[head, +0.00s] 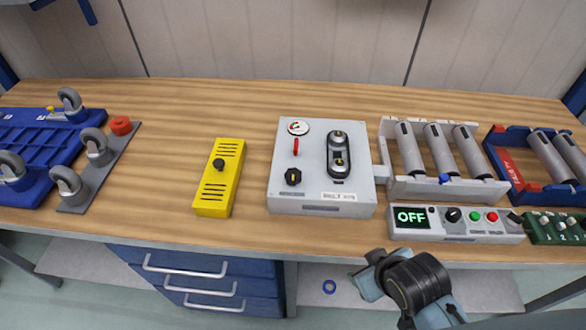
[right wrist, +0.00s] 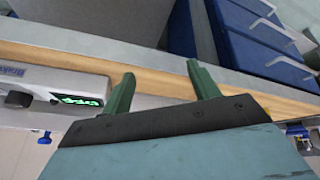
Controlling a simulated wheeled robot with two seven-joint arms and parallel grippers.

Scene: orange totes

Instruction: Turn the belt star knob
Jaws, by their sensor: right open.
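A grey box (head: 258,190) with a printed label stands mid-table in the head view. Its top carries a black belt loop around two pulleys (head: 339,155), a black knob with a yellow mark (head: 293,176), a red lever and a gauge. The label is too small to read surely, and I cannot tell for certain which part is the star knob. My right gripper (right wrist: 160,82) is open and empty, its green fingers apart near the table's front edge. In the head view my right arm is in front of the table, below the grey box. My left gripper is not in view.
A yellow box (head: 213,200) with a black knob stands left of the grey box. A control panel reading OFF (head: 455,236) and a roller frame (head: 432,188) stand right. Blue drawers (head: 205,284) hang under the table. The table behind the boxes is clear.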

